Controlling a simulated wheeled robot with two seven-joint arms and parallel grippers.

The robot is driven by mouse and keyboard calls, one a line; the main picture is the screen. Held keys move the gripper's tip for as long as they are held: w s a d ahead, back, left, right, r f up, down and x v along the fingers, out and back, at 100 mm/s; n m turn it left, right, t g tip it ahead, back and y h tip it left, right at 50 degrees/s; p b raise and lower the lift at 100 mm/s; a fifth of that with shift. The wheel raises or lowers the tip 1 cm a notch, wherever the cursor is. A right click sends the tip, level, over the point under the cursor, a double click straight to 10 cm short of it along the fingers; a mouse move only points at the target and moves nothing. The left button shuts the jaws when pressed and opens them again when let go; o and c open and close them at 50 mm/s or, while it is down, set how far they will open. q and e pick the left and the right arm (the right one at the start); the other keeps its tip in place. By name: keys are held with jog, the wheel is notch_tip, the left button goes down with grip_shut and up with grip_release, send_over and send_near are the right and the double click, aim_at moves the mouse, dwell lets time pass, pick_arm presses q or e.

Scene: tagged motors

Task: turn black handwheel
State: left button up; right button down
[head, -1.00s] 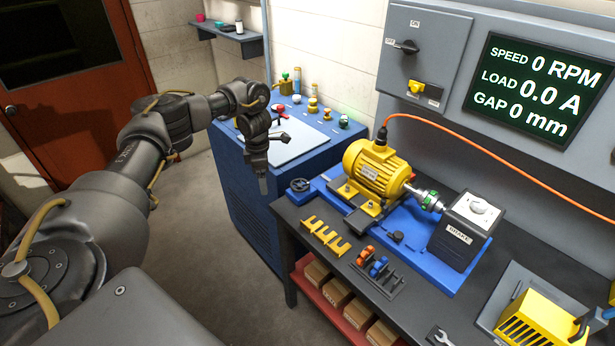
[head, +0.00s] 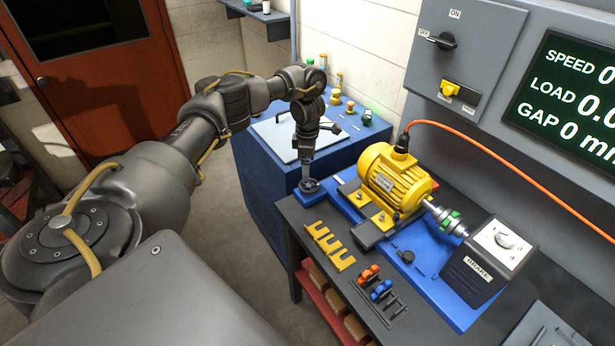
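The black handwheel (head: 309,187) sits on the left end of the blue motor base (head: 432,285), at the left edge of the dark bench. My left gripper (head: 306,175) points down right above the handwheel, with its fingertips at or very near its top. I cannot tell whether they touch it. The fingers show only as a narrow strip, so their opening is unclear. The fingertips hide part of the wheel. My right gripper is not in view.
The yellow motor (head: 393,179) stands just right of the handwheel, coupled to the black brake box (head: 487,260). Yellow shims (head: 330,246) lie on the bench in front. A blue cabinet (head: 268,185) stands behind my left gripper. An orange cable (head: 490,150) runs at the back right.

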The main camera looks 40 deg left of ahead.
aim_at(308, 184)
pick_arm(q)
jog(key=f, duration=0.2)
jog(key=f+b, duration=0.1)
jog(key=f, duration=0.1)
jog(key=f+b, duration=0.1)
jog(key=f, duration=0.2)
jog(key=shift+w+f, duration=0.1)
jog(key=shift+w, duration=0.15)
jog(key=shift+s+f+b, duration=0.1)
jog(key=shift+f+b, duration=0.25)
jog(key=shift+f, duration=0.35)
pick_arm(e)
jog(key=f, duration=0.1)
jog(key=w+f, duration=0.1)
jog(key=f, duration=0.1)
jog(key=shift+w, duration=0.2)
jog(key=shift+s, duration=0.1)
pick_arm(q)
jog(key=c, duration=1)
jog(key=shift+o, duration=0.2)
